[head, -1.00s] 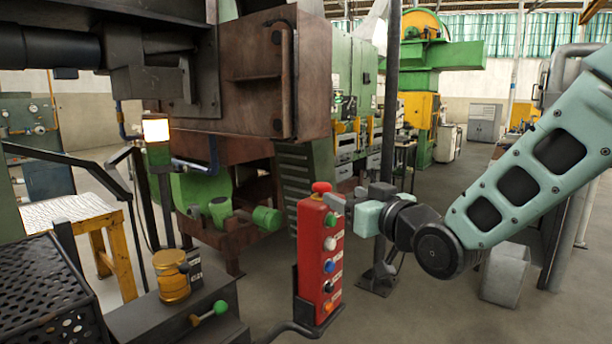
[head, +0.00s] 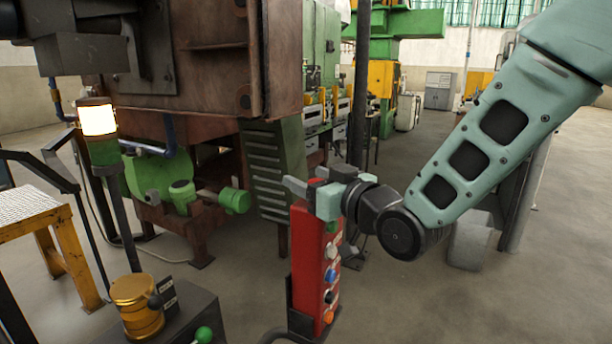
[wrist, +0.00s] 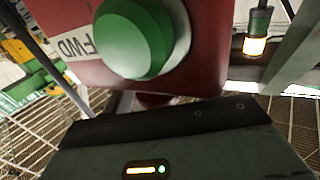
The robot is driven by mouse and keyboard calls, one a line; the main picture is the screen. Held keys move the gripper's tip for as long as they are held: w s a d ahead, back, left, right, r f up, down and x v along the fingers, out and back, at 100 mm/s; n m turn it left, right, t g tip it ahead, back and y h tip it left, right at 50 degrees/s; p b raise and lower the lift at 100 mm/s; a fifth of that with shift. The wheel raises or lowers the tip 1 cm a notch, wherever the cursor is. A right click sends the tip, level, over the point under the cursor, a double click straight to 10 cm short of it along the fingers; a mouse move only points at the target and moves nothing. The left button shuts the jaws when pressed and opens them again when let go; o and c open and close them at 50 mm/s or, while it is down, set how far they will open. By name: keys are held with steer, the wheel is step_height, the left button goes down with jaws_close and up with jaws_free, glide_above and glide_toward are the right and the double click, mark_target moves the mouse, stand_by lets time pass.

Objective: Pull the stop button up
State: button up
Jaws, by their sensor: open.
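The red control box (head: 309,262) stands upright on its post, with a column of coloured buttons on its front face. The red stop button (head: 317,182) is on its top, mostly hidden by my gripper. My gripper (head: 307,180) is open at the top of the box, with its fingers pointing left around the button's level. I cannot tell whether they touch it. The wrist view is upside down and shows the green button (wrist: 135,38) marked FWD close up on the red box (wrist: 205,75). A dark red round edge, likely the stop button (wrist: 157,99), shows just past my gripper body.
A rusty brown furnace (head: 228,60) stands behind, to the left. A lit signal lamp (head: 97,120) and a gold-coloured cylinder (head: 137,305) are at left. A dark vertical pole (head: 360,90) stands behind the gripper. The floor at right is mostly open.

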jaws_close()
steer(key=shift+r+b, duration=0.4)
steer(key=shift+r, duration=0.3)
jaws_free()
steer(key=shift+s+d, duration=0.1)
